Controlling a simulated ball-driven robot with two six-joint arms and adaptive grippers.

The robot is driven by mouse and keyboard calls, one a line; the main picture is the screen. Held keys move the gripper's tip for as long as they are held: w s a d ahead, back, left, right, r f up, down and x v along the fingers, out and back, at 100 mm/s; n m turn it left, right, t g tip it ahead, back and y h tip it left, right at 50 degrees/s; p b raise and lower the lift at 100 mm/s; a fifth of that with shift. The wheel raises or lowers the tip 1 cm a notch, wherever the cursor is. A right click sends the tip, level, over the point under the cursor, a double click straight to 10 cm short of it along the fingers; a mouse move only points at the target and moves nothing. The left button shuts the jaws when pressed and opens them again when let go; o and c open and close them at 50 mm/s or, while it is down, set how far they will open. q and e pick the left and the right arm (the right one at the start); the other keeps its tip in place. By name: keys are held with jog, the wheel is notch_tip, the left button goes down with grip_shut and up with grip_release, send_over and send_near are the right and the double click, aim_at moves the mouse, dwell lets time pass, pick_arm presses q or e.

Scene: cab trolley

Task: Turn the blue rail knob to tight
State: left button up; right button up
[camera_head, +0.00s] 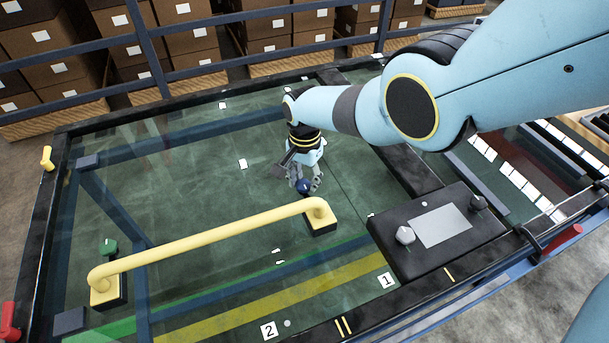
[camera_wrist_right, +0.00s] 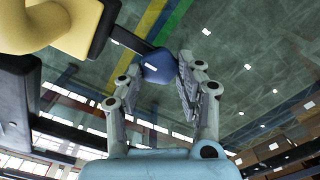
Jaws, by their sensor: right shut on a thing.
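The blue rail knob (camera_head: 304,186) is near the right end of the yellow rail (camera_head: 205,241), on the far side of its black end block (camera_head: 321,224). My right gripper (camera_head: 306,183) reaches down from above and is shut on the knob. In the right wrist view the blue knob (camera_wrist_right: 157,66) with a small white mark sits between the two fingers of the gripper (camera_wrist_right: 160,75). A dark shaft joins it to the block at the yellow rail. Any tight marking by the knob cannot be made out. My left gripper is not in view.
A green knob (camera_head: 109,247) stands near the rail's left end. Red handles (camera_head: 565,238) and blue frame bars edge the glass panel. Stacked cartons (camera_head: 190,45) stand behind.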

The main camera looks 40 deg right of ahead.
aim_at(304, 182)
dwell(0.4)
jog(key=o, duration=1.1)
jog(key=shift+o, duration=0.2)
jog(key=shift+r, duration=0.1)
notch_tip(304, 182, up, 12)
